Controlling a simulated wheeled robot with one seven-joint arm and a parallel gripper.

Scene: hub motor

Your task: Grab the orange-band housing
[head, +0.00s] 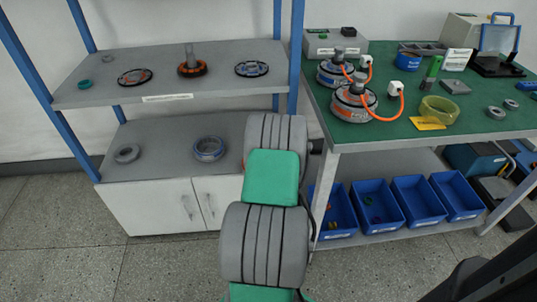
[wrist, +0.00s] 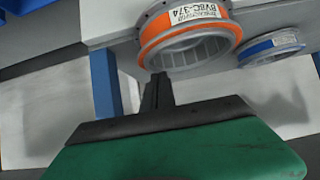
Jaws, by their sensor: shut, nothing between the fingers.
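In the wrist view the orange-band housing (wrist: 186,38) is a grey open ring with an orange band and a white label that appears upside down. It rests on a pale shelf surface near its edge. My gripper (wrist: 157,84) is shut and empty, its dark fingers just below the housing in the picture and apparently apart from it. The exact gap is hard to judge. In the head view my arm hides my gripper and most or all of this housing.
A blue-band ring (wrist: 270,47) lies beside the housing; it also shows on the lower shelf in the head view (head: 208,149). A grey ring (head: 126,154) lies further left. A blue post (wrist: 105,82) stands near my gripper. The green workbench (head: 400,130) is at right.

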